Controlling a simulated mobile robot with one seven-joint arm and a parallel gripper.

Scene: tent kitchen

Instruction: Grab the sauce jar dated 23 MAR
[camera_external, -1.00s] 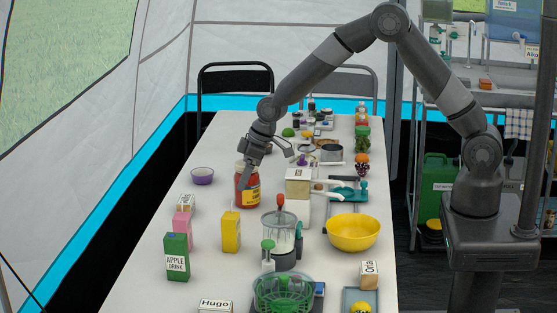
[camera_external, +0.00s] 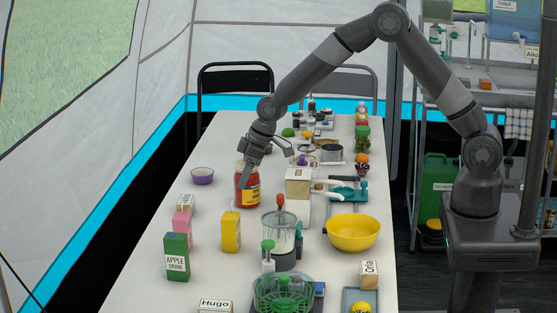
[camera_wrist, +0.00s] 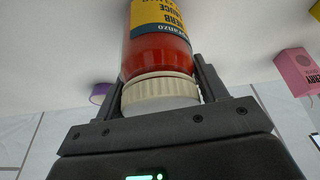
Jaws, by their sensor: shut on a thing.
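The red sauce jar (camera_external: 247,190) has a yellow and blue label and a pale ribbed lid. It stands upright on the table, left of the middle. In the wrist view the jar (camera_wrist: 157,52) shows upside down, its lid (camera_wrist: 160,92) between my fingers. My gripper (camera_external: 247,170) comes down from above and is shut on the jar at its lid end; the wrist view shows a finger on each side.
A yellow carton (camera_external: 231,232), pink carton (camera_external: 183,229) and green apple drink carton (camera_external: 177,257) stand nearer the camera. A boxy cream-topped item (camera_external: 298,183) stands right of the jar, and a purple bowl (camera_external: 202,177) left of it. The blender (camera_external: 281,232) and yellow bowl (camera_external: 354,232) are at the front right.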

